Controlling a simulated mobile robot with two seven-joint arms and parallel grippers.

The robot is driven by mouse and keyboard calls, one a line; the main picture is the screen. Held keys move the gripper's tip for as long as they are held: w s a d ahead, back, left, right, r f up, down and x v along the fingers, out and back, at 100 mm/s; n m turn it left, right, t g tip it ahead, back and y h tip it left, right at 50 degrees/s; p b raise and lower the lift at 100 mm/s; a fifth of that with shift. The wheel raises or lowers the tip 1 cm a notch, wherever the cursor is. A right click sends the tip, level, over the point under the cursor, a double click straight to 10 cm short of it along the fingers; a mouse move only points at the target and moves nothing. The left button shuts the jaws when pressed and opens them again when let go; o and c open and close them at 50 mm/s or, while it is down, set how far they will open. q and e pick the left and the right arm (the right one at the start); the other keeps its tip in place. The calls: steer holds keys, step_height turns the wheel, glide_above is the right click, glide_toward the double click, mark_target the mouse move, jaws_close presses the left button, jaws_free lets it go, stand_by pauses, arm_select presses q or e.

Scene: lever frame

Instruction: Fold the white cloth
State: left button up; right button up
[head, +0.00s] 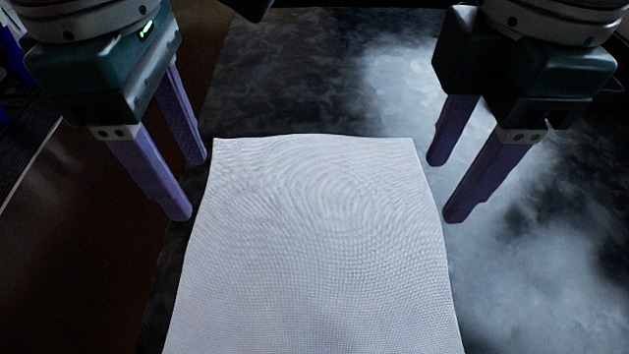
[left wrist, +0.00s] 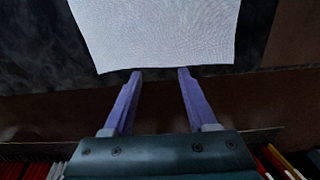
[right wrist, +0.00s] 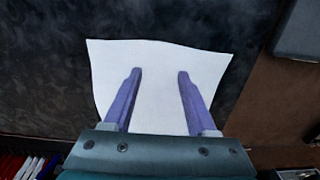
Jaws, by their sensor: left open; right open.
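The white cloth (head: 315,240) lies spread flat on the dark table, and its near end runs out of the bottom of the head view. My left gripper (head: 198,190) is open and empty beside the cloth's left edge, near its far left corner. In the left wrist view, the cloth (left wrist: 160,30) lies just beyond the open fingertips (left wrist: 160,72). My right gripper (head: 443,190) is open and empty beside the cloth's right edge, near the far right corner. In the right wrist view, the open fingers (right wrist: 160,72) appear in front of the cloth (right wrist: 158,58).
The dark, cloudy-patterned table (head: 310,80) is bare beyond the cloth and to its right (head: 540,270). Its left edge runs close beside the cloth, with brown floor (head: 80,260) past it. A grey box-like object (right wrist: 300,30) shows at the top right of the right wrist view.

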mark_target(216, 228)
arm_select(q)
steer(key=f, duration=0.5)
steer(key=shift+s+d+f, duration=0.1)
steer(key=shift+s+f, duration=0.1)
steer(key=shift+f, duration=0.05)
arm_select(e)
steer(key=f, duration=0.5)
steer(key=shift+s+f, duration=0.2)
steer(key=shift+f, duration=0.05)
arm_select(q)
steer(key=shift+w+f, duration=0.1)
steer(key=shift+f, duration=0.65)
arm_select(e)
steer(key=shift+f, duration=0.75)
steer(key=shift+w, duration=0.1)
arm_select(q)
steer(key=shift+f, duration=0.2)
arm_select(e)
steer(key=shift+f, duration=0.2)
arm_select(q)
steer(key=shift+c, duration=0.6)
arm_select(e)
steer(key=shift+c, duration=0.6)
arm_select(q)
steer(key=shift+c, duration=0.4)
arm_select(e)
steer(key=shift+c, duration=0.4)
